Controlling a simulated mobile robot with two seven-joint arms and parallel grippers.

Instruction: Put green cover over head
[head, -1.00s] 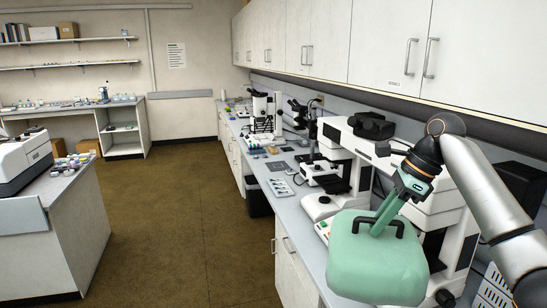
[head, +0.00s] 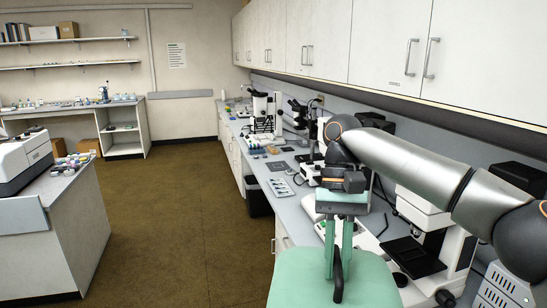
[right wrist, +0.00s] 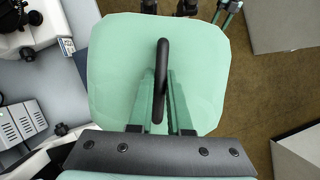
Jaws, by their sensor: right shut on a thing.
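The green cover (head: 300,283) is a pale green, rounded box with a black handle (head: 338,278) on top. My right gripper (head: 340,255) is shut on this handle and holds the cover at the bottom of the head view. In the right wrist view the cover (right wrist: 115,65) hangs below the fingers, with the handle (right wrist: 160,70) between them. The large white microscope (head: 430,210) stands on the bench to the right of the cover, partly hidden by my right arm. Green fingers, apparently of my left gripper (right wrist: 229,14), show at the top of the right wrist view.
Smaller microscopes (head: 265,112) stand farther back along the bench (head: 262,165). Wall cabinets (head: 390,45) hang above it. A grey vented box (head: 505,285) is at the lower right. The brown floor (head: 190,210) at left is clear, up to another counter (head: 70,235).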

